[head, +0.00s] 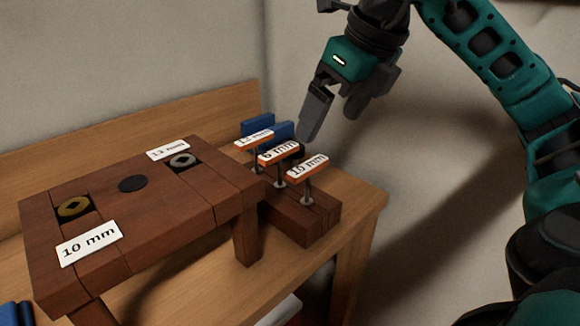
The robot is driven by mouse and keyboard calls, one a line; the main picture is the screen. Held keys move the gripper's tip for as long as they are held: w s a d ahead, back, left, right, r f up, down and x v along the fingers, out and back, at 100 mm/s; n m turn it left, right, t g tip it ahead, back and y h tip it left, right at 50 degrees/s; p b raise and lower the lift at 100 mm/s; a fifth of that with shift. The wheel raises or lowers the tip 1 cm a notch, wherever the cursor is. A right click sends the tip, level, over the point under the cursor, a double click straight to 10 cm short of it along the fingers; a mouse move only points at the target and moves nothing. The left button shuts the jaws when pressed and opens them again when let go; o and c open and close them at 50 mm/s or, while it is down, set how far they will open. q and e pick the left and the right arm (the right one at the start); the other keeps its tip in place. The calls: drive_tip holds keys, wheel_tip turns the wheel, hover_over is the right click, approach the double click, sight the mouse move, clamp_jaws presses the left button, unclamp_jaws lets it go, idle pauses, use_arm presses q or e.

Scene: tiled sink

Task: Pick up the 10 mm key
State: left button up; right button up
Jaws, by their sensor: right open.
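The 10 mm key (307,167) is the nearest and rightmost of three keys standing in a dark wooden block (318,232). It has an orange-edged top with a white "10 mm" label and a thin metal shaft. The middle key (278,152) has a label that seems to read 6 mm; the far key (254,138) has a hard-to-read label. My right gripper (332,124) is open and empty, above and behind the 10 mm key, apart from it in the picture. My left gripper is not in view.
A brown wooden stand (150,208) on the table (362,205) has a brass-coloured socket (74,207) beside a "10 mm" label (89,243) and a grey socket (183,160). Blue blocks (258,124) stand behind the keys. A wall rises behind; the table's right edge is close to the key block.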

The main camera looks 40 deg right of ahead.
sight(311, 166)
drive_tip(key=x, duration=0.2)
drive_tip(key=b+x, duration=0.1)
drive_tip(key=x, duration=0.1)
drive_tip(key=b+x, duration=0.1)
drive_tip(key=x, duration=0.1)
drive_tip(key=shift+s+f, duration=0.1)
drive_tip(key=shift+f, duration=0.3)
drive_tip(key=b+x, duration=0.1)
drive_tip(key=x, duration=0.5)
drive_tip(key=shift+a, duration=0.15)
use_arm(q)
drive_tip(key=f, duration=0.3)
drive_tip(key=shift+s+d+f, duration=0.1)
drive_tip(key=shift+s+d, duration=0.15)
use_arm(e)
drive_tip(key=shift+c, duration=0.4)
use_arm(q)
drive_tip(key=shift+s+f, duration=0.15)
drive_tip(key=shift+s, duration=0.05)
use_arm(e)
drive_tip(key=c, duration=0.6)
